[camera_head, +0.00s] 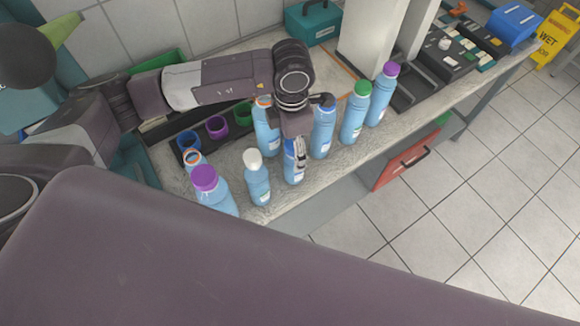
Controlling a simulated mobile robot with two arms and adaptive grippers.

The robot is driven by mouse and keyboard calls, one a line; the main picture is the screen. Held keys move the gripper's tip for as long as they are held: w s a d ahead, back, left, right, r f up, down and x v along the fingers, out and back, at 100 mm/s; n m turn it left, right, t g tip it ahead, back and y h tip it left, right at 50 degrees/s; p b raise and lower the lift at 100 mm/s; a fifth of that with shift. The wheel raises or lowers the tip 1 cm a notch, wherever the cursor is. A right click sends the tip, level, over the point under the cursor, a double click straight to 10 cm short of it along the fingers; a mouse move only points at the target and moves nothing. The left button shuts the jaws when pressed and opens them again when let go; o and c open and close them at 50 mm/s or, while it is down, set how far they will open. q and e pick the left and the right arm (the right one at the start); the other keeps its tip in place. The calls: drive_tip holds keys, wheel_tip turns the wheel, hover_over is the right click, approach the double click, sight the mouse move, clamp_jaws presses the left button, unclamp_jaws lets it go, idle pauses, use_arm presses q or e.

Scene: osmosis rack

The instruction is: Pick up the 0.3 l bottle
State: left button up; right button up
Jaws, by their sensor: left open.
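Several light blue bottles stand upright on the bench (278,212); their size labels are too small to read, so I cannot tell which is the 0.3 l one. One bottle (291,174) stands right under my left gripper (299,152), its top hidden. The gripper points down, open, with its fingers at this bottle's upper part; I cannot tell if they touch. A white-capped bottle (257,180) and a purple-capped bottle (213,190) stand to its left. A blue-capped bottle (323,130), a green-capped bottle (355,115) and another purple-capped bottle (382,95) stand to its right. My right gripper is out of view.
An orange-capped bottle (266,130) stands behind the gripper. A dark rack with blue, purple and green cups (216,127) lies left. White posts (370,35) and a teal box (313,22) stand at the back. Open floor lies right, with a yellow wet-floor sign (562,40).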

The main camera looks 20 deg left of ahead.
use_arm(q)
wheel_tip(320, 180, down, 2)
drive_tip(key=shift+w+d+f+b, duration=0.1)
drive_tip(key=shift+d+f+b, duration=0.05)
drive_tip(key=shift+b, duration=0.35)
drive_tip(key=f+b, duration=0.1)
drive_tip(key=f, duration=0.3)
drive_tip(key=w+f+b, duration=0.1)
drive_tip(key=shift+f+b, duration=0.3)
drive_tip(key=shift+f, duration=0.1)
drive_tip(key=shift+w+d, duration=0.1)
drive_tip(key=shift+w, duration=0.05)
drive_tip(key=shift+c, duration=0.4)
drive_tip(key=c, duration=1.5)
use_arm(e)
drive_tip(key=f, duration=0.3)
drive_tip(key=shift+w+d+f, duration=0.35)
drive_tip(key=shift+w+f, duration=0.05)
